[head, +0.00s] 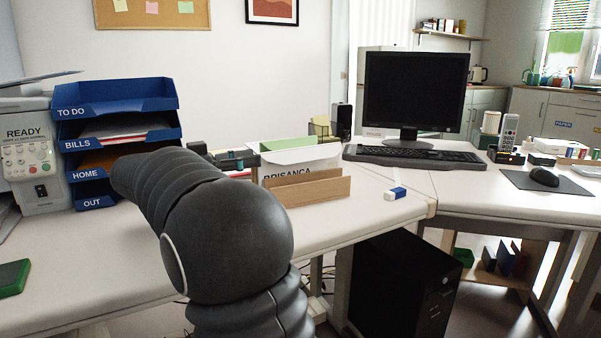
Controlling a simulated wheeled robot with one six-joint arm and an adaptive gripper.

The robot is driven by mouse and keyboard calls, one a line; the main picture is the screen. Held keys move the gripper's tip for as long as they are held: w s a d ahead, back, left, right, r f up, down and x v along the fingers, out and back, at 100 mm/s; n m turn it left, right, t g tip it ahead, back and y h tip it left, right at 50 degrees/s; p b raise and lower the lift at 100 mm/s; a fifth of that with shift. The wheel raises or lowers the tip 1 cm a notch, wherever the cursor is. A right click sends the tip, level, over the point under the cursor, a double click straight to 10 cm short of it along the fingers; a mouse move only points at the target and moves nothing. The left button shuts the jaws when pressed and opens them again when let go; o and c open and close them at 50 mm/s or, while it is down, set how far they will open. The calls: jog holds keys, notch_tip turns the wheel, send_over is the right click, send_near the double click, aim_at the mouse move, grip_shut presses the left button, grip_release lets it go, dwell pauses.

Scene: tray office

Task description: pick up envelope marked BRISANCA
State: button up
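The envelope marked BRISANCA (303,156) is white and stands upright in a brown holder (312,189) on the desk, right of the middle of my arm. The holder's front panel covers the envelope's lower part and cuts into the lettering. A green sheet or envelope (288,144) shows just behind it. My dark ribbed arm rises from the bottom and bends left in front of the trays. My gripper is not visible in this view.
Blue stacked trays (118,104) labelled TO DO, BILLS, HOME and OUT stand left, beside a grey machine (32,155). Dark desk items (233,158) lie left of the holder. A blue-and-white eraser (395,193), keyboard (413,156) and monitor (415,92) are right. The desk's front right is clear.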

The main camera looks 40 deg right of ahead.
aim_at(285, 153)
jog(key=x, duration=0.9)
jog(key=shift+d, duration=0.25)
grip_shut()
